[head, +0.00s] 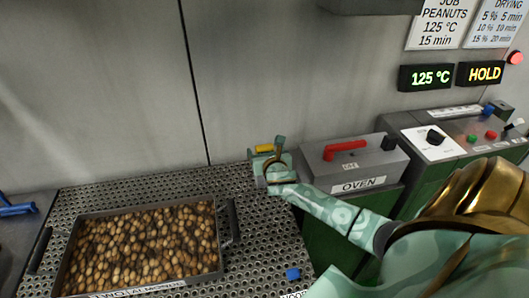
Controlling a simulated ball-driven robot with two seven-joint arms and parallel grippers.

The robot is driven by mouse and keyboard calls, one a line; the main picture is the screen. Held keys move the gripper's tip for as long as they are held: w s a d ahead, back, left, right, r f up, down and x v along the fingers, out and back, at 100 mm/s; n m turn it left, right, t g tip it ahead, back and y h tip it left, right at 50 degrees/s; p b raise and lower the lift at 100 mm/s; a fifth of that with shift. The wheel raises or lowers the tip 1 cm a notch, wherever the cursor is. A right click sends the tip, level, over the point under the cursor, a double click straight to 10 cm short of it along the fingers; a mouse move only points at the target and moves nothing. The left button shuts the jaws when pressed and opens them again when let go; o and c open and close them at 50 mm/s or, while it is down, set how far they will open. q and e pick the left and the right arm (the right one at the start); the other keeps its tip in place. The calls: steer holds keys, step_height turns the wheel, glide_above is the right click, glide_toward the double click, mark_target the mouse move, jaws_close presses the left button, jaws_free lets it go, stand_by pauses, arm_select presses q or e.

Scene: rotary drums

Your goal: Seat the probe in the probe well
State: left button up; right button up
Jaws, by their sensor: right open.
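My right gripper (270,165) reaches in from the right, over the back right corner of the perforated table. Its jaws are open. A small yellow piece (264,148) shows right at the jaws; it may be the probe's handle, and I cannot tell whether it touches the fingers. The gripper hides what lies below it. A small blue piece (293,274) sits on the perforated surface near the front right; I cannot tell what it is. I cannot make out the probe well for sure. My left gripper is not in view.
A tray of almonds (76,225) stands on the perforated table (265,225). A grey box marked OVEN with a red lever (345,149) is right of the gripper. A control panel (433,137) and displays reading 125 °C (425,77) and HOLD (482,74) are at right.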

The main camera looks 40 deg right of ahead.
mark_target(264, 145)
steer(key=b+x, duration=0.1)
steer(key=x, duration=0.3)
steer(key=shift+d+r, duration=0.1)
steer(key=shift+r, duration=0.1)
steer(key=shift+s+r, duration=0.1)
steer(key=shift+c, duration=0.7)
steer(key=c, duration=1)
